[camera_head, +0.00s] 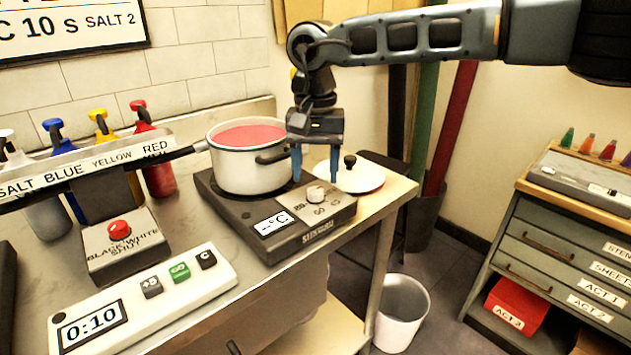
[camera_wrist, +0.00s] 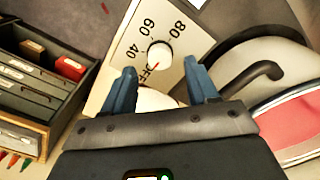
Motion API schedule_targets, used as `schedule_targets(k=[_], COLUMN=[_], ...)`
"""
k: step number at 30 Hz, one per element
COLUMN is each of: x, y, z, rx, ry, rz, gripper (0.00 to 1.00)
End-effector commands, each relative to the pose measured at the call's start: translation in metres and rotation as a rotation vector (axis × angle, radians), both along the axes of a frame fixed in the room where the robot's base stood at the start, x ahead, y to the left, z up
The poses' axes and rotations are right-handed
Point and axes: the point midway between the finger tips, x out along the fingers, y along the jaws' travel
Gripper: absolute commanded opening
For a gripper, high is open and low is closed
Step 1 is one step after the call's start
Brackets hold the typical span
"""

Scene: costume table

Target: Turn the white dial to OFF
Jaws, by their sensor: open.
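The white dial (camera_head: 317,193) sits on the hotplate's (camera_head: 262,252) light control panel. In the wrist view the dial (camera_wrist: 159,54) is ringed by 40, 60, 80 and OFF. A small red mark shows at its edge on the side toward the OFF print; I cannot tell exactly where it points. My gripper (camera_head: 315,168) is open and empty, with blue fingers pointing down. It is above and behind the dial, apart from it. In the wrist view, the dial appears beyond the gap between the fingertips (camera_wrist: 159,68).
A white pot (camera_head: 240,172) of red liquid stands on the hotplate, left of my gripper. A white lid (camera_head: 368,184) with a black knob lies behind the panel. A timer (camera_head: 215,265) and a red-button box (camera_head: 105,255) are to the left. A bin (camera_head: 402,310) stands below the table edge.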

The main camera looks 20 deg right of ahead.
Motion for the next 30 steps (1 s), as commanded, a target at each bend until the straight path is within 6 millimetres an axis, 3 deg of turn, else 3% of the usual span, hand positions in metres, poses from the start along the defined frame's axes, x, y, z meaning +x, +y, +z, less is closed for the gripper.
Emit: schedule_targets(k=[6, 11, 26, 30], x=[0.000, 0.000, -0.001, -0.011], y=[0.000, 0.000, 0.002, 0.033], z=[0.033, 0.043, 0.043, 0.027], rx=[-0.001, 0.000, 0.005, 0.089], ry=[-0.002, -0.001, 0.002, 0.033], rz=[0.000, 0.000, 0.001, 0.003], gripper=[0.59, 0.59, 0.59, 0.59])
